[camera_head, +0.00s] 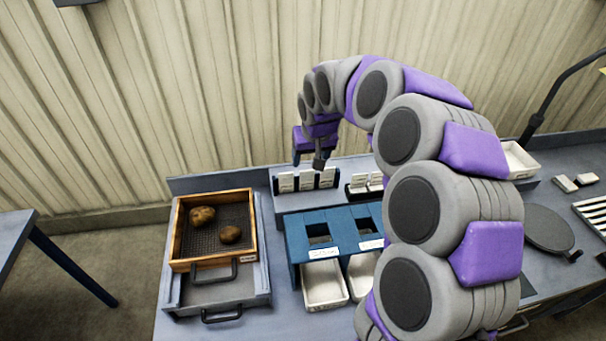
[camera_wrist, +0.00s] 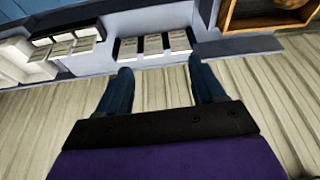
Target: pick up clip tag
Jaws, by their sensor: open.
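White clip tags with printed faces stand in dark holders on the raised grey shelf. One group (camera_head: 306,181) is at the left of the shelf in the head view, and a second group (camera_head: 361,184) stands to its right, partly hidden by my arm. In the wrist view the first group (camera_wrist: 153,45) lies between and beyond my fingertips, and the second group (camera_wrist: 62,49) is at upper left. My gripper (camera_head: 309,161) hangs just above the first group in the head view. In the wrist view my gripper (camera_wrist: 162,78) has its two blue fingers apart with nothing between them.
A wooden-framed mesh tray (camera_head: 212,261) with two potatoes is left of the shelf. A blue stand (camera_head: 295,246) with two openings and white bins (camera_head: 324,284) is in front. The ribbed wall (camera_head: 230,90) is close behind the shelf.

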